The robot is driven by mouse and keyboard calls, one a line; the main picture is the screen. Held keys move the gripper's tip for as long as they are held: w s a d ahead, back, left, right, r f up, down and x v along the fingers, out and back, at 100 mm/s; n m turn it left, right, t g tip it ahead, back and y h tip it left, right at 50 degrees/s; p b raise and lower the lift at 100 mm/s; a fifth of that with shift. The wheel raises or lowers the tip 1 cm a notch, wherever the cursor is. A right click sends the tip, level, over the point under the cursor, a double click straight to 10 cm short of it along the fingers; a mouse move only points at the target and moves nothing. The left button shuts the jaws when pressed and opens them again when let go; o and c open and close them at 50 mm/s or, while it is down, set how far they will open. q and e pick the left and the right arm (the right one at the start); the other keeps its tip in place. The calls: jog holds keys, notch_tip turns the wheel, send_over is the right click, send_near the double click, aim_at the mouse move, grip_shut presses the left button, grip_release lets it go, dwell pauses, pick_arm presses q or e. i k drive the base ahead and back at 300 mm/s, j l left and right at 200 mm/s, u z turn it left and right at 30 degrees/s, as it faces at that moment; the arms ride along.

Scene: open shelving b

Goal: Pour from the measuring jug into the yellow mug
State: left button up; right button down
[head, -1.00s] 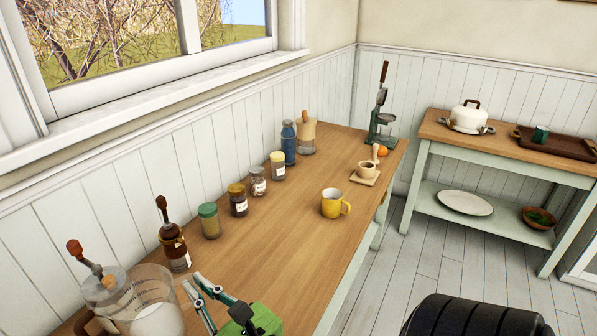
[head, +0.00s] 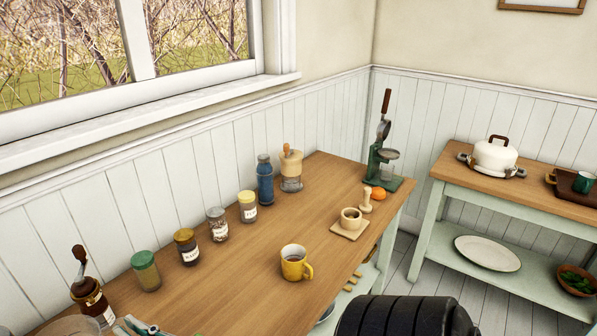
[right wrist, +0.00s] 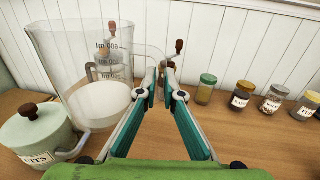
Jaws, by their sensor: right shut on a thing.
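The clear measuring jug (right wrist: 78,60) stands large at the left of the right wrist view, with print on its wall and white contents (right wrist: 100,103) low inside. My right gripper (right wrist: 163,76) is shut on its handle. In the head view only the jug's rim (head: 75,325) shows at the bottom left edge, with part of my right gripper (head: 140,328) beside it. The yellow mug (head: 294,265) stands upright on the wooden counter, its handle to the right, well apart from the jug. My left gripper is not in view.
Several jars, such as the green-lidded one (head: 146,271), line the wall side, with a brown grinder (head: 90,297) near the jug. A lidded canister (right wrist: 38,135) stands close beside the jug. A small cup (head: 351,219) on a board stands beyond the mug. The counter's middle is clear.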

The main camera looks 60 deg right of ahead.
aim_at(294, 256)
jog(key=k+l, duration=0.15)
jog(key=l, duration=0.25)
jog(key=k+l, duration=0.15)
jog(key=l, duration=0.3)
jog(key=k+l+u, duration=0.1)
jog(key=l, duration=0.3)
jog(key=k+l, duration=0.15)
jog(key=l, duration=0.25)
jog(key=k+l, duration=0.2)
jog(key=l, duration=0.2)
jog(key=k+l+u, duration=0.1)
jog(key=l, duration=0.3)
jog(key=k+l, duration=0.2)
jog(key=l, duration=0.2)
